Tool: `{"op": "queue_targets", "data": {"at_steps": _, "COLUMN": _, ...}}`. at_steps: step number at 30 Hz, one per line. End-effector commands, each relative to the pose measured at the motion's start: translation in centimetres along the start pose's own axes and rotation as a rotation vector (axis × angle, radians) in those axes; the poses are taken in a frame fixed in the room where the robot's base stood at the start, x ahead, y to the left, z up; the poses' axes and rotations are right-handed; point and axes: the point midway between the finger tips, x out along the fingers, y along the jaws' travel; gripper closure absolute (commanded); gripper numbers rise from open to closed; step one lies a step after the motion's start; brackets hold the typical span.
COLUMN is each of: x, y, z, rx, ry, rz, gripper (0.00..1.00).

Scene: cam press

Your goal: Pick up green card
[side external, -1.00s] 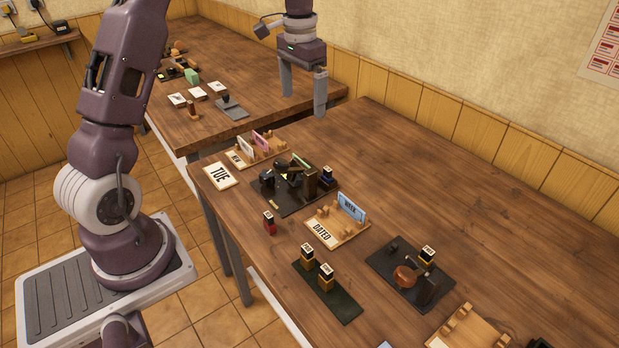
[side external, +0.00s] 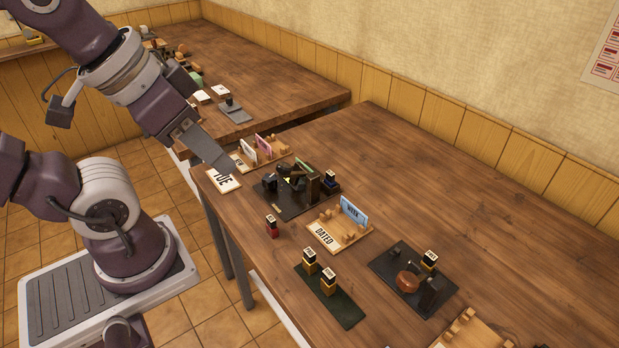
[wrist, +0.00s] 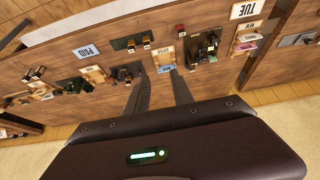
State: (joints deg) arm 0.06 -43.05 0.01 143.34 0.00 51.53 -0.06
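A thin green edge (side external: 306,165), which looks like the green card, shows at the black press (side external: 275,204) near the left end of the near table. The press's arm and post partly hide it, so I cannot tell how it sits. My gripper (side external: 222,165) is tilted, above and left of the press, near the TUE sign (side external: 222,182). In the wrist view my gripper's fingers (wrist: 161,72) are spread apart with nothing between them.
A wooden rack (side external: 277,151) holding white and pink cards stands behind the press. The DATED rack (side external: 350,239) with a blue card (side external: 354,211) stands to its right. Stamps stand on a dark green mat (side external: 345,311). Another black station (side external: 385,262) is further right. The table's back right is clear.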

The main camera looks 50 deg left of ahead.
Motion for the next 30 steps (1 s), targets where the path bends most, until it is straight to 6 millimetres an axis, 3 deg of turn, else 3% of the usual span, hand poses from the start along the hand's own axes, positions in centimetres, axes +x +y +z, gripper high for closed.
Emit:
{"op": "queue_targets", "data": {"at_steps": 8, "x": 0.0, "y": -0.1, "z": -0.3, "rx": -0.010, "ry": -0.004, "rz": -0.001, "gripper": 0.71}}
{"op": "queue_targets", "data": {"at_steps": 11, "x": 0.5, "y": -0.5, "z": -2.9, "rx": -0.117, "ry": -0.044, "rz": -0.004, "gripper": 0.71}}
{"op": "queue_targets", "data": {"at_steps": 14, "x": 2.6, "y": -2.3, "z": -8.3, "rx": -0.359, "ry": -0.121, "rz": -0.024, "gripper": 0.71}}
{"op": "queue_targets", "data": {"at_steps": 17, "x": 6.9, "y": -5.5, "z": -13.6, "rx": -0.638, "ry": -0.196, "rz": -0.069, "gripper": 0.71}}
{"op": "queue_targets", "data": {"at_steps": 18, "x": 9.1, "y": -7.2, "z": -15.3, "rx": -0.747, "ry": -0.224, "rz": -0.094, "gripper": 0.71}}
{"op": "queue_targets", "data": {"at_steps": 21, "x": 15.7, "y": -11.8, "z": -18.1, "rx": -1.013, "ry": -0.287, "rz": -0.169, "gripper": 0.71}}
{"op": "queue_targets", "data": {"at_steps": 24, "x": 22.5, "y": -16.3, "z": -18.6, "rx": -1.244, "ry": -0.335, "rz": -0.253, "gripper": 0.71}}
{"op": "queue_targets", "data": {"at_steps": 27, "x": 27.9, "y": -19.8, "z": -17.7, "rx": -1.410, "ry": -0.366, "rz": -0.325, "gripper": 0.71}}
{"op": "queue_targets", "data": {"at_steps": 30, "x": 31.0, "y": -21.7, "z": -16.7, "rx": -1.503, "ry": -0.381, "rz": -0.370, "gripper": 0.71}}
